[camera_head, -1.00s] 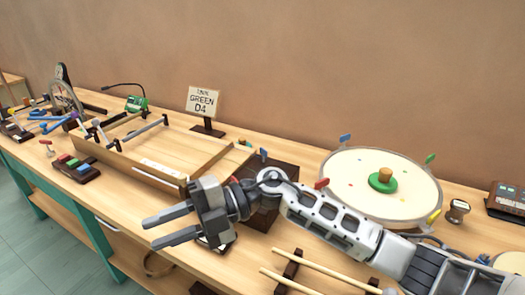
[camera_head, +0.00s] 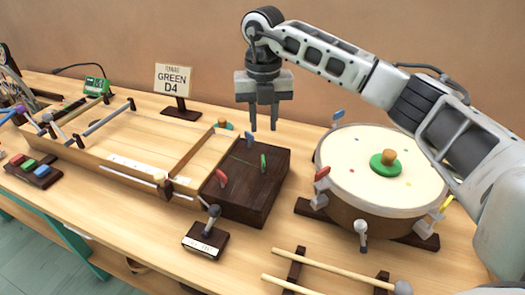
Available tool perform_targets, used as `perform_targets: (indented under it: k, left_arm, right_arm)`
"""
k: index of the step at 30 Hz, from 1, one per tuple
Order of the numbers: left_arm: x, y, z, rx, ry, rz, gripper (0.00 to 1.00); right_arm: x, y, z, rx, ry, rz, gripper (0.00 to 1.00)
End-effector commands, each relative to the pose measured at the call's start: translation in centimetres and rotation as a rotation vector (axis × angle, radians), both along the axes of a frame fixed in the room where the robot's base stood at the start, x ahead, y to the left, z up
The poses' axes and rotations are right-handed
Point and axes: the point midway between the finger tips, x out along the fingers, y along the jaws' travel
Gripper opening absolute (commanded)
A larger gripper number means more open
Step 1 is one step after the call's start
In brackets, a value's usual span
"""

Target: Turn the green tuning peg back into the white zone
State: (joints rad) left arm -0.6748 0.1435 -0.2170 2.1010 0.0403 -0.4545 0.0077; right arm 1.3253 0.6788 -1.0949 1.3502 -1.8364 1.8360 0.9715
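A small green peg (camera_head: 263,161) stands on the dark wooden block (camera_head: 250,195) at the right end of the long wooden string frame (camera_head: 140,140). A red peg (camera_head: 221,178) stands on the same block to its left. I cannot make out a white zone beside the green peg. My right gripper (camera_head: 263,130) points down above the block's back edge, its two fingers apart and empty. In the picture its tips are just above the green peg, not touching it. My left gripper is not in view.
A sign (camera_head: 173,79) reading "GREEN D4" stands behind the frame. A round drum (camera_head: 350,180) with coloured pegs and a green-and-wood knob (camera_head: 384,162) stands right, partly behind my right arm. A small stand (camera_head: 206,240) and drumsticks (camera_head: 330,268) lie in front.

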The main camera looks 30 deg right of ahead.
Motion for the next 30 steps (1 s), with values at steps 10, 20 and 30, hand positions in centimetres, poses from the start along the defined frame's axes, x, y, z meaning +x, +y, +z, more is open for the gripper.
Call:
perform_targets:
  k: [10,20,30]
  left_arm:
    - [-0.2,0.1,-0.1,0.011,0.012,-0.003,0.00]
    - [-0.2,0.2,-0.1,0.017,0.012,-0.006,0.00]
    - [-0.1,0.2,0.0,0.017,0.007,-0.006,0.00]
  right_arm:
    - [-0.1,0.0,-7.0,0.002,0.001,0.002,0.28]
    - [0.0,0.1,-9.5,0.001,-0.002,0.003,0.28]
    - [0.0,0.1,-9.5,0.001,-0.002,0.003,0.00]
